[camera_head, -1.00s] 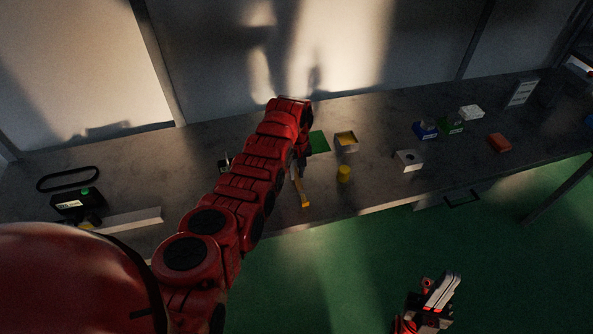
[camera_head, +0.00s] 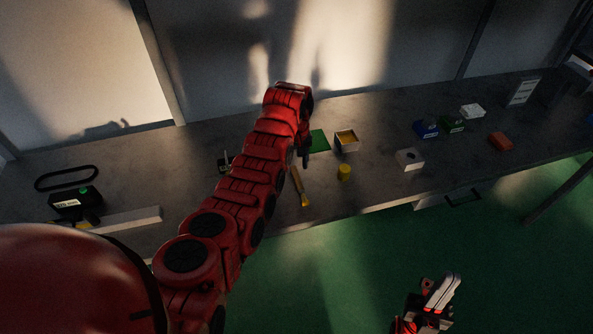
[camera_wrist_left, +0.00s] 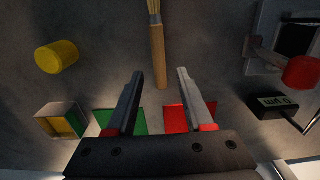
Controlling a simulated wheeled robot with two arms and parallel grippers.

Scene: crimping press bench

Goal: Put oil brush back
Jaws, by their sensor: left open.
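The oil brush (camera_head: 301,188) lies on the grey bench near its front edge, bristles toward that edge. In the left wrist view the brush (camera_wrist_left: 157,50) shows its wooden handle. The handle's end appears between the spread fingers of my left gripper (camera_wrist_left: 160,73), which is open, empty and seemingly above the bench. In the head view the left wrist hides most of that gripper. A green square (camera_wrist_left: 128,121) and a red square (camera_wrist_left: 178,119) lie on the bench beyond the handle's end. My right gripper (camera_head: 447,284) is over the floor, away from the bench; its finger gap is unclear.
An open box with yellow inside (camera_head: 347,141) and a yellow cylinder (camera_head: 344,172) stand right of the brush.

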